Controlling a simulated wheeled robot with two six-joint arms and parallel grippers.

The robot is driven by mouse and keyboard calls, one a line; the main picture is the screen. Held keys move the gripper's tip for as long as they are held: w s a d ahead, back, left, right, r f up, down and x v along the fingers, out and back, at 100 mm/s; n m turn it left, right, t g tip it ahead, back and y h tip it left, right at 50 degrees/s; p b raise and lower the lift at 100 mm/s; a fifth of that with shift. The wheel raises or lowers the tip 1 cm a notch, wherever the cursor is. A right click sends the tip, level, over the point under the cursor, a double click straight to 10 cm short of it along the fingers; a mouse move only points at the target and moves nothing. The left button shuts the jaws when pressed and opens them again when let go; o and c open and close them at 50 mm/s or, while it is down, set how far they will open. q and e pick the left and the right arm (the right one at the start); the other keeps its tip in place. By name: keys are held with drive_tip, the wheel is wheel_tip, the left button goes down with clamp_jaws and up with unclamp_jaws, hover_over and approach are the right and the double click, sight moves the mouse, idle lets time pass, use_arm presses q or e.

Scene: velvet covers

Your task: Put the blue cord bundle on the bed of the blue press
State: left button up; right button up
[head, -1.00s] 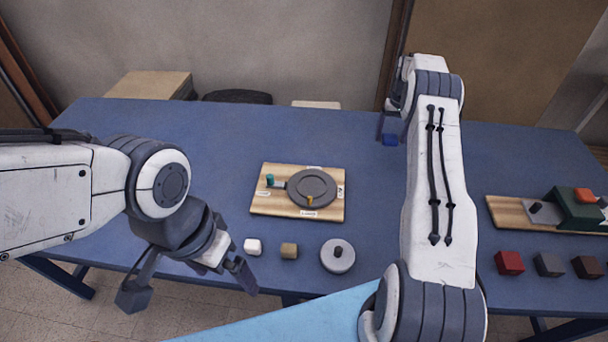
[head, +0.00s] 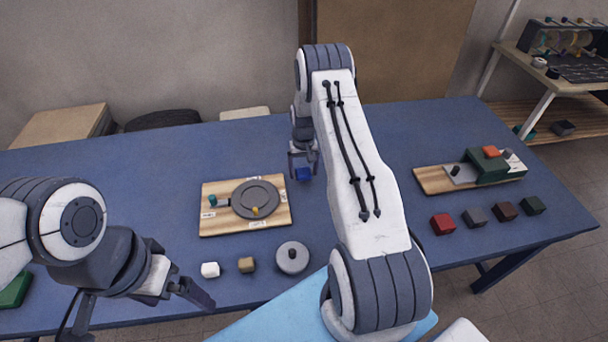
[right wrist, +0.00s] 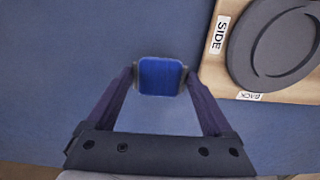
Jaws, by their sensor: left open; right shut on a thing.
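The blue cord bundle (head: 303,174) looks like a small dark blue block. My right gripper (head: 303,165) is shut on it, behind and to the right of the wooden board with the grey disc. In the right wrist view the bundle (right wrist: 160,76) sits between the two fingertips, over the blue table; its height cannot be told. My left gripper (head: 140,310) is open and empty at the near left table edge. I cannot make out a blue press; a green press-like block (head: 492,169) stands on a wooden board at the right.
The wooden board (head: 212,225) carries a grey disc (head: 255,199) and labels. A white block (head: 210,269), a tan block (head: 246,265) and a grey round weight (head: 292,258) lie in front. Red (head: 443,224) and other dark blocks lie right. The back of the table (head: 400,125) is clear.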

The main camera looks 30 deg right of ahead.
sight(304, 173)
drive_tip(key=shift+f+p, duration=0.65)
drive_tip(key=shift+f, duration=1.4)
drive_tip(key=shift+f, duration=0.15)
drive_tip(key=o, duration=1.1)
